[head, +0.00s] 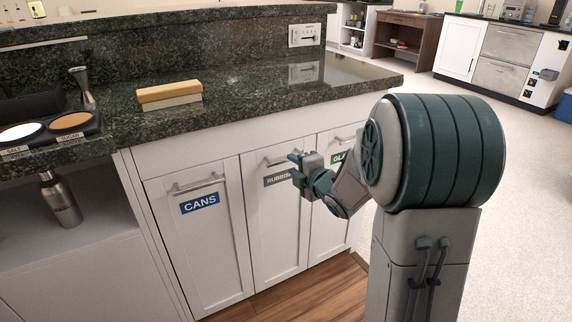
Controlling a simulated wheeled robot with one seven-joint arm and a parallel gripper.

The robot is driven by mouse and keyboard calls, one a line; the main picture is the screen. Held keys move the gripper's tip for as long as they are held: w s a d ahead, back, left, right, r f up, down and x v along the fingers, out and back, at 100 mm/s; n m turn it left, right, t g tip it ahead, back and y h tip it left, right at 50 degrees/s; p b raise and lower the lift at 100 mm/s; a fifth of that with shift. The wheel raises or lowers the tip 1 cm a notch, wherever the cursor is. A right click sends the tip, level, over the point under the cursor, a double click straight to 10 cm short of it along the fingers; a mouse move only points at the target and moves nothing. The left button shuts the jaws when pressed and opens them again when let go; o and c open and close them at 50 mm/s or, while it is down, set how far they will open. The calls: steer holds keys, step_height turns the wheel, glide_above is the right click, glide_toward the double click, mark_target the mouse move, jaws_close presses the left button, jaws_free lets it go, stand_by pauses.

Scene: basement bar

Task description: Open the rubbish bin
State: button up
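The rubbish bin (279,226) is the middle of three white panel fronts under the counter in the head view. It is shut, flush with its neighbours. Its grey label (276,180) reads "RUBBIS", with the end hidden behind my gripper. Its metal bar handle (275,162) is above the label, its right part covered by my gripper. My gripper (294,168) is in front of the panel's upper right, at the handle's right end. I cannot tell whether it touches the handle or how far its fingers are apart.
The CANS front (200,245) is at left and the GLASS front (331,210), partly hidden by my arm, at right; both are shut. A dark stone counter (240,105) overhangs them, with a wooden-topped block (169,92) on it. Wooden floor (310,290) lies clear in front.

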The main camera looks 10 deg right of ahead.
mark_target(287, 161)
steer(key=x, duration=0.5)
steer(key=shift+w+b, duration=0.15)
steer(key=shift+b, duration=0.2)
jaws_close()
